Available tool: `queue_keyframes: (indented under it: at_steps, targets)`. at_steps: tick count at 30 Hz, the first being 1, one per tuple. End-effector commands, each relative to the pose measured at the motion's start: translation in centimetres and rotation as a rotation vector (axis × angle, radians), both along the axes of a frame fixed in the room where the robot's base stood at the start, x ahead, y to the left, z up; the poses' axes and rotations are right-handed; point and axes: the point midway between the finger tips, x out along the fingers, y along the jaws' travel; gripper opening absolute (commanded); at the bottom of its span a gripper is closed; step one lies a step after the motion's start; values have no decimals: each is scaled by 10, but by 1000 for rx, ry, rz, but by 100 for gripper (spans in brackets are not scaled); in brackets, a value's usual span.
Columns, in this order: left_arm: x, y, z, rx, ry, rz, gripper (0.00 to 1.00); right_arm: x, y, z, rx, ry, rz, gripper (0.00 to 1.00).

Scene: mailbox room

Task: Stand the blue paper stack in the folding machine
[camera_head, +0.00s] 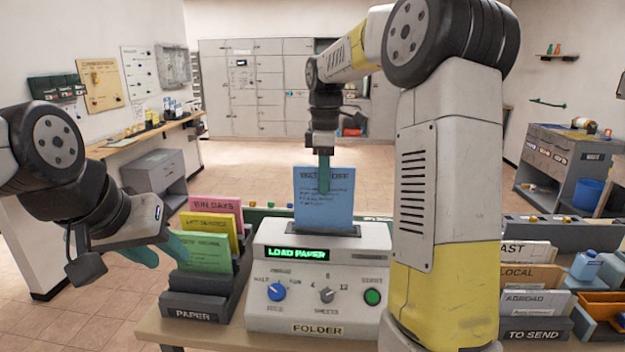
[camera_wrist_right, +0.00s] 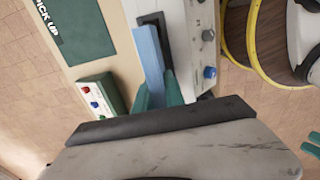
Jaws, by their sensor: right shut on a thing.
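The blue paper stack (camera_head: 325,207) is upright at the dark slot on top of the white folding machine (camera_head: 262,236). Its lower edge meets the slot in the head view; how deep it sits I cannot tell. My right gripper (camera_head: 324,182) is shut on the blue stack from above. The right wrist view shows the stack (camera_wrist_right: 149,58) between the teal fingers (camera_wrist_right: 158,92), over the machine's black slot (camera_wrist_right: 156,20). The machine's display reads LOAD PAPER. My left gripper (camera_head: 160,252) is open, its teal fingers apart, beside the green stack (camera_head: 205,257).
The PAPER rack (camera_head: 195,308) left of the machine holds pink (camera_head: 216,206), yellow (camera_head: 209,228) and green stacks. A TO SEND rack (camera_head: 537,328) with labelled dividers stands at the right. A blue bottle (camera_head: 586,266) is beside it. My right arm hides the middle right.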

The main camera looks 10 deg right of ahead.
Motion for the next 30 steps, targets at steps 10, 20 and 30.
queue_keyframes:
  at_steps: [10,20,30]
  targets:
    - [0,0,0,0,0,0,36,0,0,-3,0,-1,0,0]
    - [0,0,0,0,0,0,36,0,0,-21,0,0,0,0]
    - [0,0,0,0,0,0,36,0,0,-39,0,0,0,0]
